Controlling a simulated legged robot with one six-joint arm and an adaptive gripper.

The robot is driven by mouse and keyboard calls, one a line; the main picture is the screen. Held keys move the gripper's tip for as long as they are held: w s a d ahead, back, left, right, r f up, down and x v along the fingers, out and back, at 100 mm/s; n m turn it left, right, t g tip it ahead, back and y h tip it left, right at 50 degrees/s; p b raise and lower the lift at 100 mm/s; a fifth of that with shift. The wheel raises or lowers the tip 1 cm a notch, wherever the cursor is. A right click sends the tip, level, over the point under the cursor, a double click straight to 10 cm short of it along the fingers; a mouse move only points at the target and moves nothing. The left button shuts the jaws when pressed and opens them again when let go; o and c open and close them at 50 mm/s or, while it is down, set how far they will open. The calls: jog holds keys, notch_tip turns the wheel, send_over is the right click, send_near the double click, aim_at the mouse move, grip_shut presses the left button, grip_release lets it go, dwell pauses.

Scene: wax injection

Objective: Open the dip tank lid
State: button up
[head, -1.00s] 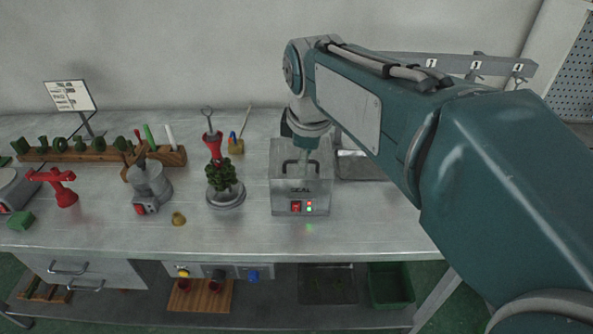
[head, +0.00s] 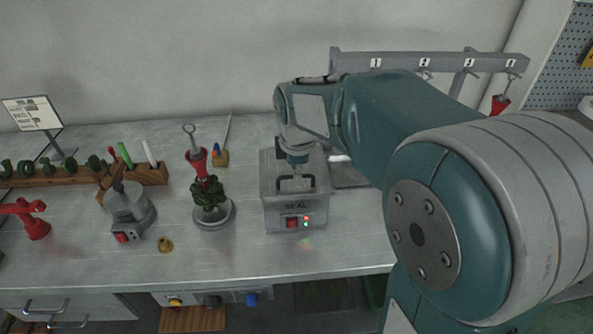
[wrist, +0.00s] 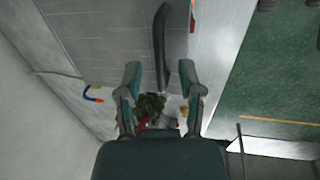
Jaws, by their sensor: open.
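The dip tank (head: 296,215) is a grey metal box marked SEAL on the bench, with a red switch and small lights on its front. Its lid (head: 270,182) lies shut on top and carries a dark arched handle (head: 309,182). My gripper (head: 297,165) points down over the lid at the handle. In the wrist view my gripper (wrist: 160,76) is open and empty, one finger on each side of the dark handle (wrist: 162,45). I cannot tell whether the fingers touch it or how deep it sits between them.
A plant-like green cluster on a round base (head: 212,212) stands left of the tank, with a grey pot (head: 130,207) farther left. A small brass piece (head: 165,244) lies near the front. A hook rail (head: 400,62) is behind. The bench front right of that piece is clear.

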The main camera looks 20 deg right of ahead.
jog(key=shift+f, duration=0.25)
jog(key=shift+d, duration=0.1)
grip_shut()
jog(key=shift+w+r, duration=0.1)
